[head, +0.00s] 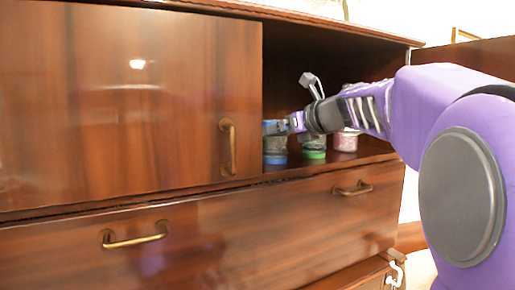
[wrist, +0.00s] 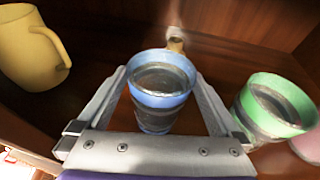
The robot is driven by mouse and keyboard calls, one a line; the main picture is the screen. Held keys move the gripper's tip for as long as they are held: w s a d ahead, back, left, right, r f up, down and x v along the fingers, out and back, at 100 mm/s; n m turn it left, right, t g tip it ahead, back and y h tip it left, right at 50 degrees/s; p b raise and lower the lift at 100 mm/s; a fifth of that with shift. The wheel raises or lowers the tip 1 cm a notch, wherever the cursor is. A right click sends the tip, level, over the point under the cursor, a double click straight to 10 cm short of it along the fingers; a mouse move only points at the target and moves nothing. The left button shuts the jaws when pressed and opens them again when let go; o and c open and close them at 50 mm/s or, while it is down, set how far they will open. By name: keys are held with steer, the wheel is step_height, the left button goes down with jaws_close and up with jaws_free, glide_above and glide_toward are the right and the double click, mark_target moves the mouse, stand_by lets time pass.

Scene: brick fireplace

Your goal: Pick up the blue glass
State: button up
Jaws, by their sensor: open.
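The blue glass (wrist: 158,118) stands upright on the shelf in the middle of the wrist view, a clear glass with blue bands at its rim and lower down. My gripper (wrist: 157,80) is open, with one finger on each side of the glass. I cannot tell whether either finger touches it. In the head view the blue glass (head: 275,158) stands at the left of the open compartment, and my gripper (head: 285,126) reaches to its upper part from the right.
A green-banded glass (wrist: 275,108) stands close to the right finger. A pink cup (head: 346,140) is farther right. A yellow mug (wrist: 30,48) is at the left in the wrist view. The wooden cabinet's door (head: 130,100) borders the compartment on the left.

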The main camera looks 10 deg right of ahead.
steer(key=c, duration=1.3)
steer(key=shift+c, duration=0.5)
steer(key=shift+r, duration=0.15)
